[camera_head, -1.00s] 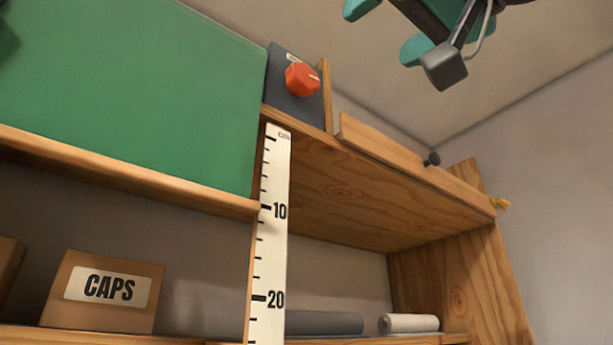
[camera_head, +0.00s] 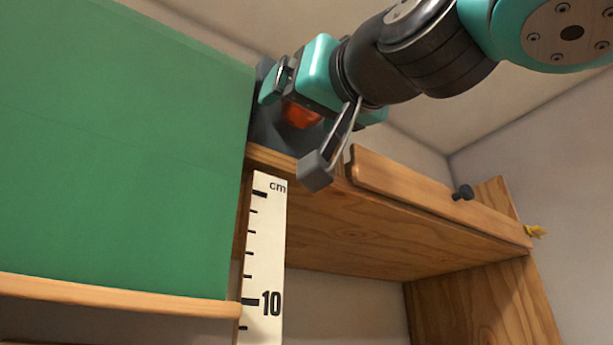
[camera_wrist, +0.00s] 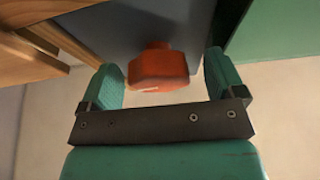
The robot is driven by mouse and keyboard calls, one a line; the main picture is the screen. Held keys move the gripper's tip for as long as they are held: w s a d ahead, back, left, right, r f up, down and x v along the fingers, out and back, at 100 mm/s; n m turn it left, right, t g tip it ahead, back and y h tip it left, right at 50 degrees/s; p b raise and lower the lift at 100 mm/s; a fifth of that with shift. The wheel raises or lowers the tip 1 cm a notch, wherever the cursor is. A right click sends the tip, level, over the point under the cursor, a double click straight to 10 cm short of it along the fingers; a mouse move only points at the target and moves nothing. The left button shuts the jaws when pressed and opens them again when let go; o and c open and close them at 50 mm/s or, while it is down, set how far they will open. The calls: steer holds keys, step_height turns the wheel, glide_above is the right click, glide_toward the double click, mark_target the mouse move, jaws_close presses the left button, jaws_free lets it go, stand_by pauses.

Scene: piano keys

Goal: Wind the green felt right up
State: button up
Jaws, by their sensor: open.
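The green felt (camera_head: 120,150) hangs as a flat sheet at the left of the head view, with a wooden bar (camera_head: 110,296) along its lower edge. The bar's right end is close to the 10 mark of a white cm scale (camera_head: 265,235). An orange knob (camera_head: 300,115) sits on a dark panel right of the felt, and my gripper partly hides it. My gripper (camera_head: 305,105) is open at the knob. In the wrist view the knob (camera_wrist: 158,68) lies between the two teal fingers, with gaps on both sides. The felt's edge (camera_wrist: 280,30) shows at upper right.
A wooden board (camera_head: 430,190) with a dark peg (camera_head: 463,192) runs along the shelf's top edge, right of my gripper. A yellow item (camera_head: 536,231) is at its far right end. The wooden shelf underside (camera_head: 360,230) is below. Open air lies in front of the shelf.

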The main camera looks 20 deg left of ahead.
steer(key=shift+c, duration=0.2)
steer(key=c, duration=0.9)
steer(key=shift+w+d+n, duration=0.1)
steer(key=shift+n, duration=0.3)
steer(key=n+g+y+b, duration=0.1)
steer(key=n, duration=0.2)
steer(key=shift+w+n+g, duration=0.1)
steer(key=shift+n+g, duration=0.3)
steer(key=n+g, duration=0.1)
steer(key=n, duration=0.2)
steer(key=n+g+y, duration=0.1)
steer(key=n+g, duration=0.1)
steer(key=n, duration=0.1)
steer(key=shift+d+r, duration=0.15)
steer(key=n+g, duration=0.1)
steer(key=n, duration=0.2)
steer(key=n+g, duration=0.1)
steer(key=n, duration=0.2)
steer(key=shift+w+r+g+p, duration=0.1)
steer(key=shift+r+g+p, duration=0.05)
steer(key=shift+g+p, duration=0.2)
steer(key=shift+n+g+h, duration=0.6)
steer(key=shift+n+g, duration=0.05)
steer(key=shift+n, duration=1.45)
